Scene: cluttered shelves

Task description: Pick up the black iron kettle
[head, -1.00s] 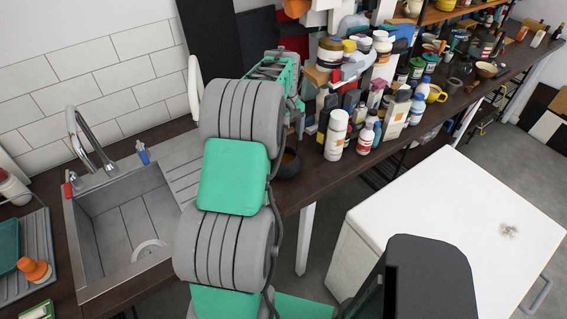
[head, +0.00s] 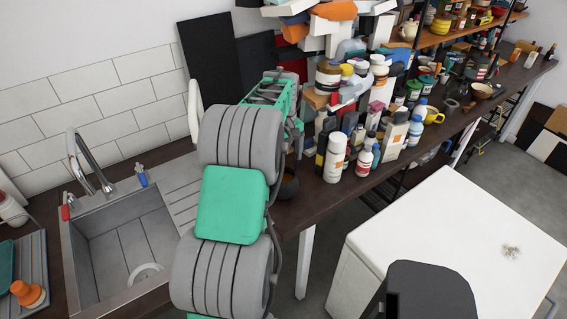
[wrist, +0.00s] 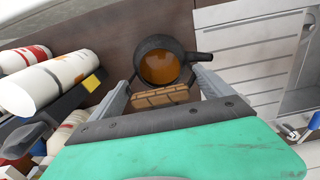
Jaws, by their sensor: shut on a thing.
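The black iron kettle (wrist: 146,46) is in the upper middle of the wrist view, seen from above. It is round and dark, with an orange-brown inside and a short dark stub pointing right. My gripper (wrist: 163,84) is shut on it, with one grey finger on each side of its near part. A brown patterned piece lies between the fingers; I cannot tell what it belongs to. In the head view the kettle (head: 289,184) shows as a dark shape on the dark counter, partly hidden by my arm. I cannot see a gap under it.
The sink (head: 120,235) and its ribbed drainboard lie left of the kettle. White bottles (head: 335,158) and a dense pile of boxes and jars stand close on its right. A white-topped cabinet (head: 450,240) stands in front of the counter.

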